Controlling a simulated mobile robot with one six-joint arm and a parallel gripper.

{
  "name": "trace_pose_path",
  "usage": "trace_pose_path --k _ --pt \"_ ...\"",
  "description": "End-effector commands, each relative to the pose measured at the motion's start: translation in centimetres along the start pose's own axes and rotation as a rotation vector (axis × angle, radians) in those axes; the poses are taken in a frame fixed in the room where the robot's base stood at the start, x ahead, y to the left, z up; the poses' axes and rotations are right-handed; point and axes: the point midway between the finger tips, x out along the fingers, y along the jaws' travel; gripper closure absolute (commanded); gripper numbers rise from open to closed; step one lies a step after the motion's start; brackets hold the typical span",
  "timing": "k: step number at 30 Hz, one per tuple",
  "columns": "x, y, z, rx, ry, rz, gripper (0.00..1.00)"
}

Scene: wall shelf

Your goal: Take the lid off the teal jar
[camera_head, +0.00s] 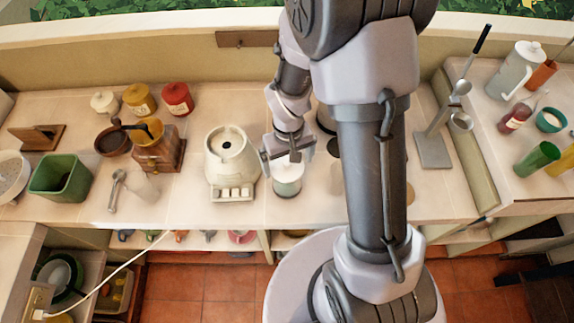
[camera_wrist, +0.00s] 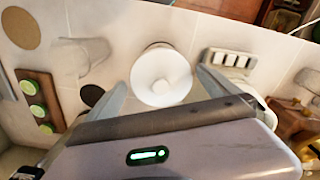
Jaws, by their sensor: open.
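The teal jar (camera_head: 288,185) stands upright on the counter in the head view, pale, with a white lid. My gripper (camera_head: 287,157) is right above it and partly hides its top. In the wrist view the round white lid (camera_wrist: 160,66) with its small knob sits between the two fingers of my gripper (camera_wrist: 163,80). The fingers are spread wide, one on each side of the lid, with nothing held. The lid appears seated on the jar. The jar's body is mostly hidden under the lid in the wrist view.
A cream appliance (camera_head: 231,160) with a row of buttons stands close left of the jar. A wooden grinder (camera_head: 158,150) and cream, yellow and red (camera_head: 177,98) lidded jars are farther left. A clear glass (camera_wrist: 85,58) stands close on the jar's other side. A metal stand (camera_head: 433,150) is at right.

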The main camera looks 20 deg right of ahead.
Motion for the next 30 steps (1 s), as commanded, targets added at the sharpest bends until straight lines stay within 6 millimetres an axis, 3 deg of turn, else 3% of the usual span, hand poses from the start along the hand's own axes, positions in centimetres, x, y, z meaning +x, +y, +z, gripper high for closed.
trace_pose_path --k 7,15,23,30 --pt "0.2 0.0 0.0 0.000 0.001 0.000 0.02" --pt "0.2 0.0 0.0 0.000 0.001 0.000 0.54" --pt "0.0 0.0 -0.1 0.000 0.002 0.000 0.54" --pt "-2.5 0.0 -0.1 -0.001 0.003 0.000 0.54"
